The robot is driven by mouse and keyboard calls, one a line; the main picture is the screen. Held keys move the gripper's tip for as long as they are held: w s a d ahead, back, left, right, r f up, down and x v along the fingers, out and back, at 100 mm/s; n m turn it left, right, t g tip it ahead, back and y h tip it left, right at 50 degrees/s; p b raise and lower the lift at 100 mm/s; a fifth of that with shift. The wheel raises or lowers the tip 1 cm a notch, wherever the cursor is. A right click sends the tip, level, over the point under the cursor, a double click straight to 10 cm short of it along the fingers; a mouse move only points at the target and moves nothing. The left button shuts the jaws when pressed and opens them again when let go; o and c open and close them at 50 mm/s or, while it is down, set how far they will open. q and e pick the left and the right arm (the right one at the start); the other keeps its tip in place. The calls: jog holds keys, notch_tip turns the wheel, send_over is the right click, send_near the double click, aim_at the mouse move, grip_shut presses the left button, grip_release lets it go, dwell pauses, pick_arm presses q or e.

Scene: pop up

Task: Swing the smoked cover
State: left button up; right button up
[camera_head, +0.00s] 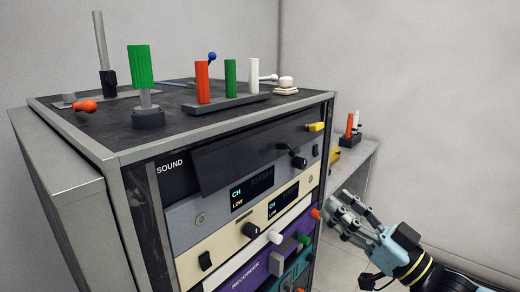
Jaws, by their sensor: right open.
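The smoked cover (245,155) is a dark panel across the upper front of the rack, beside the word SOUND. It appears tilted outward over the top unit, and its lower edge hangs above the lit CH/LOW displays. What lies behind it is hidden. My right gripper (336,212) is at the lower right, open and empty, beside the rack's right front edge and below the cover. It is apart from the cover. My left gripper is out of view.
A side shelf (352,158) holds small items behind. Floor and wall at right are clear.

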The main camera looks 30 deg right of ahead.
jog(key=n+y+p, duration=0.1)
jog(key=n+y, duration=0.1)
send_near(295, 150)
jog(key=shift+g, duration=0.4)
jog(key=p+x, duration=0.1)
jog(key=x, duration=0.9)
jog(key=shift+w+d+r+p, duration=0.1)
jog(key=shift+d+r+p, duration=0.1)
jog(key=shift+p, duration=0.2)
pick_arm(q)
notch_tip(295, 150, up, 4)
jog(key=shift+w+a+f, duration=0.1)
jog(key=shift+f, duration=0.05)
pick_arm(e)
grip_shut()
